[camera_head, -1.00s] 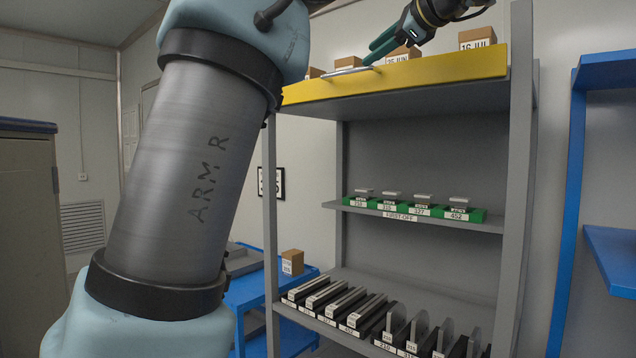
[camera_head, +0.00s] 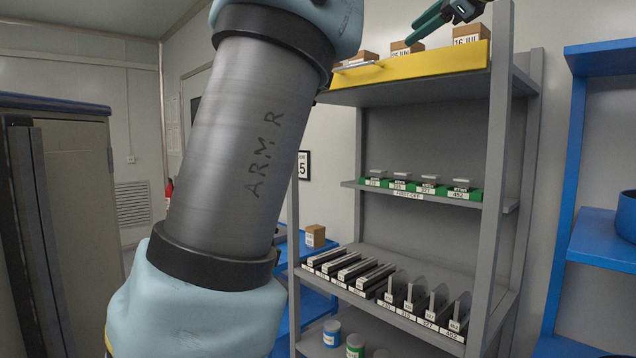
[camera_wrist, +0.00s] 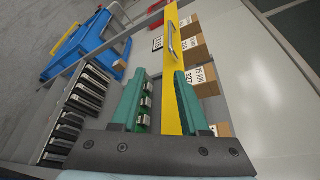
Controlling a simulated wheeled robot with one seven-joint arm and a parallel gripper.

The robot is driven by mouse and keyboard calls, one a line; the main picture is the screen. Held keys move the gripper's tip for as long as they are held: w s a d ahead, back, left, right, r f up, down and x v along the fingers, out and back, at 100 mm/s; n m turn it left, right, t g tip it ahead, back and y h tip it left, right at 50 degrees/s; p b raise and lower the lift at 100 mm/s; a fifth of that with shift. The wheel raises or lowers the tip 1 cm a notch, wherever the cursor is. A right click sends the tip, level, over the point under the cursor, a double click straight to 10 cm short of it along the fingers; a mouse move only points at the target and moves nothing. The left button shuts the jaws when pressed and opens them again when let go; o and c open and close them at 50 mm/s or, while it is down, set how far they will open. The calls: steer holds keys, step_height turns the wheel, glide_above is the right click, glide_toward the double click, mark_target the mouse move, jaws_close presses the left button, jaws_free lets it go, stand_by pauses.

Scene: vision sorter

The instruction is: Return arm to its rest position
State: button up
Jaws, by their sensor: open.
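My gripper (camera_head: 425,28) is at the top edge of the head view, with its green fingers in front of the top shelf's boxes. It also shows in the wrist view (camera_wrist: 162,78), where the two green fingers stand apart with nothing between them. In the wrist view the yellow front panel (camera_wrist: 172,65) of the top shelf lies beyond the fingertips. My large grey and pale-blue arm fills the left middle of the head view and hides part of the rack and a blue table. The outer part of the arm is cut off at the top.
A grey rack (camera_head: 500,170) holds cardboard boxes on top, green trays (camera_head: 428,190) midway and dark slotted holders (camera_head: 340,268) below. A yellow panel (camera_head: 420,66) with a handle fronts its top. Blue shelving (camera_head: 570,190) stands right, a cabinet (camera_head: 75,170) left.

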steer(key=w+a+f+n+g+h, duration=0.15)
steer(key=a+f, duration=0.25)
steer(key=f, duration=0.6)
steer(key=w+a+f+n+g, duration=0.1)
steer(key=w+a+f+g, duration=0.2)
steer(key=f, duration=0.8)
steer(key=a+f+n+g+h, duration=0.1)
steer(key=a+f+g, duration=0.3)
steer(key=f, duration=0.6)
steer(key=s+a+f+n+g+h, duration=0.1)
steer(key=s+a+f+n, duration=0.4)
steer(key=f, duration=0.3)
steer(key=s+a+f+n+g+h+b, duration=0.1)
steer(key=s+a+f+n, duration=0.4)
steer(key=s+f, duration=0.2)
steer(key=s+a+f+n+g+h, duration=0.2)
steer(key=s+a+f+n, duration=0.3)
steer(key=f, duration=0.6)
steer(key=shift+s+a, duration=0.2)
steer(key=shift+s, duration=0.35)
steer(key=shift+f, duration=0.1)
